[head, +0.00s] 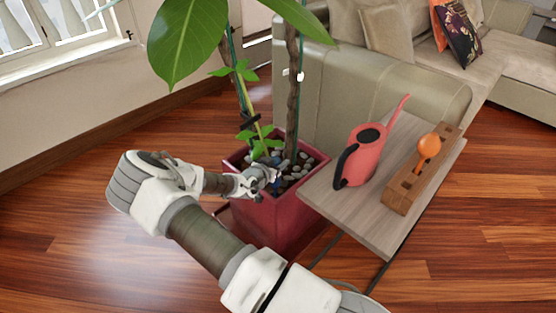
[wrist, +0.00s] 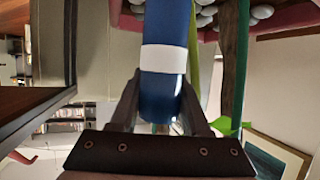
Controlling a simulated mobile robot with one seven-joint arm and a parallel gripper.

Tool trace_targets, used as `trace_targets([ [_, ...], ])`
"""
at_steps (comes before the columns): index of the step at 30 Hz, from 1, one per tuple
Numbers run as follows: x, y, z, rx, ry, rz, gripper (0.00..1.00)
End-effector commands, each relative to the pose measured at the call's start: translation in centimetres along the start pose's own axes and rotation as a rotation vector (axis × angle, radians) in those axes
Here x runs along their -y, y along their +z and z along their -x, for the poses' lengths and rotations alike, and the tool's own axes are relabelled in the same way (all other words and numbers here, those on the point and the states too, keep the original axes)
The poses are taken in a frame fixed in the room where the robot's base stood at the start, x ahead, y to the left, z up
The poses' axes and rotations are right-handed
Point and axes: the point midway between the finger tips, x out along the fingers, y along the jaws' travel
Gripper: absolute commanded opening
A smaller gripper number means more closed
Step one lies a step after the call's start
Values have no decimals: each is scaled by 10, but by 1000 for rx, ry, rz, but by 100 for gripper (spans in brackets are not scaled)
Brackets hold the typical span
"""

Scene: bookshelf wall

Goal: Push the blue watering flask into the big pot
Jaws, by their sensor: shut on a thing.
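The blue flask (wrist: 166,25) with a white band stands between my fingers in the wrist view, and its far end runs out of the top of that view. My gripper (head: 270,178) is shut on it. In the head view only a small dark blue part of the flask (head: 276,186) shows beside the fingers. The big pot (head: 280,218) is red and square, with grey pebbles (head: 290,168) and a tall plant. Whether the flask's tip is in the pebbles is hidden.
Plant stems (head: 292,95) and low leaves (head: 262,142) stand close to my gripper. A side table (head: 375,222) right of the pot carries a red watering can (head: 362,160) and a wooden block (head: 415,185) with an orange object. A sofa (head: 380,95) is behind. Floor is clear at left.

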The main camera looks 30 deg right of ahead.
Motion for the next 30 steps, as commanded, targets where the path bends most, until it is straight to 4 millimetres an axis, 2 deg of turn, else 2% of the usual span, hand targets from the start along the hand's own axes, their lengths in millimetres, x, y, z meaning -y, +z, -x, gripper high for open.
trace_targets([
  [16,0,15,-6,1,1,0,0],
  [23,0,15,-6,1,0,-1,0],
  [24,0,15,-6,0,0,-1,54],
  [28,0,15,-6,0,0,-1,77],
  [29,0,15,-6,0,-1,-1,82],
  [30,1,15,-6,0,-1,-1,82],
])
